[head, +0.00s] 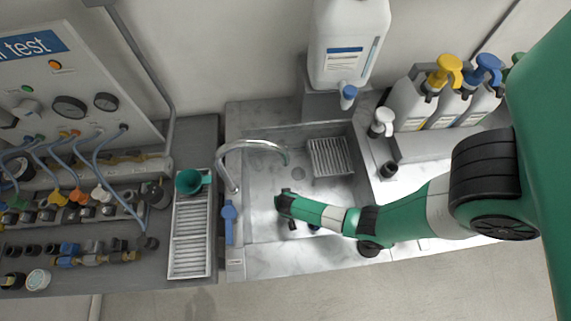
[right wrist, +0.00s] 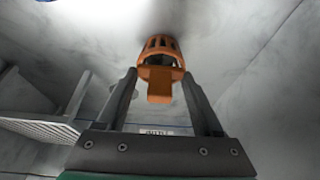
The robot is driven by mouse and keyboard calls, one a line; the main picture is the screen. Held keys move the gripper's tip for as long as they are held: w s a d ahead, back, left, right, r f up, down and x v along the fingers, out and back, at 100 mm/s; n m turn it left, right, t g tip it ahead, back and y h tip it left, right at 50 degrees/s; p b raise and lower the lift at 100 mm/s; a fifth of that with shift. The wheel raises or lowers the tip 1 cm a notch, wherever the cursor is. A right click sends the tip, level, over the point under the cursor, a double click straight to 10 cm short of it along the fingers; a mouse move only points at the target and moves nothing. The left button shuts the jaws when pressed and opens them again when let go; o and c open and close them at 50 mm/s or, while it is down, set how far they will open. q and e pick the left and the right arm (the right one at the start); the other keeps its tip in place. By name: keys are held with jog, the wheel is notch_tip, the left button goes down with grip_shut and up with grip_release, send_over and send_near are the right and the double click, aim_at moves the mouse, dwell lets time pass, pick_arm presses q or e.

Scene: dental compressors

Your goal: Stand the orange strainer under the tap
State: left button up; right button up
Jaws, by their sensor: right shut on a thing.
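The orange strainer (right wrist: 160,62), a small slotted cup with a tab, is between the fingers of my right gripper (right wrist: 158,76) in the right wrist view. The gripper is shut on it. In the head view my right gripper (head: 287,212) is over the sink basin (head: 262,188), and I cannot make out the strainer there. The curved metal tap (head: 250,146) rises at the basin's left side, with its spout end above and behind the gripper. I cannot tell whether the strainer touches the basin floor. My left gripper is not in view.
A grey rack (head: 330,157) lies in the basin's back right. A green cup (head: 189,182) sits on the draining rack (head: 188,245). A white canister (head: 346,45) and pump bottles (head: 412,105) stand behind.

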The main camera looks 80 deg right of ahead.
jog(key=shift+f, duration=0.25)
jog(key=o, duration=1.3)
jog(key=p+v, duration=0.7)
jog(key=v, duration=0.5)
jog(key=shift+r, duration=0.2)
